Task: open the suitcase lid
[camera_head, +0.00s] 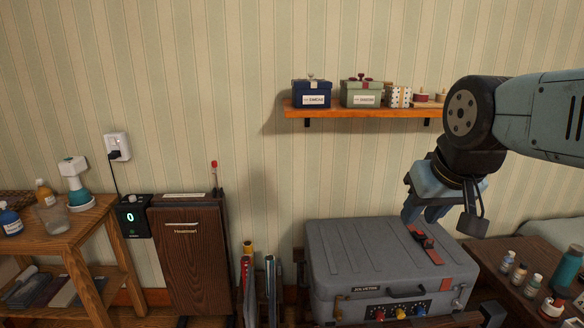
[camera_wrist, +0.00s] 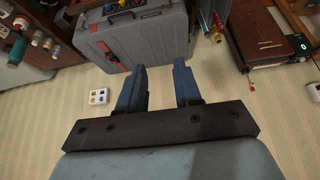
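The suitcase (camera_head: 350,255) is grey and hard-sided, with its lid shut, at the lower middle right of the head view. Its front has a dark panel with red, yellow and blue knobs (camera_head: 400,311) and a label. A red and dark strip-like part (camera_head: 425,238) lies on the lid top, towards the right. My gripper (camera_head: 424,217) hangs just above the back right of the lid, fingers down; contact cannot be told. In the wrist view the suitcase (camera_wrist: 150,40) lies beyond my gripper (camera_wrist: 156,75), whose two fingers are apart with nothing between them.
A wall shelf (camera_head: 365,112) with boxes is above the suitcase. A wooden table (camera_head: 50,240) and a brown cabinet (camera_head: 190,260) stand left. Upright rolls (camera_head: 270,285) stand beside the suitcase. A low table (camera_head: 525,280) with bottles is at right.

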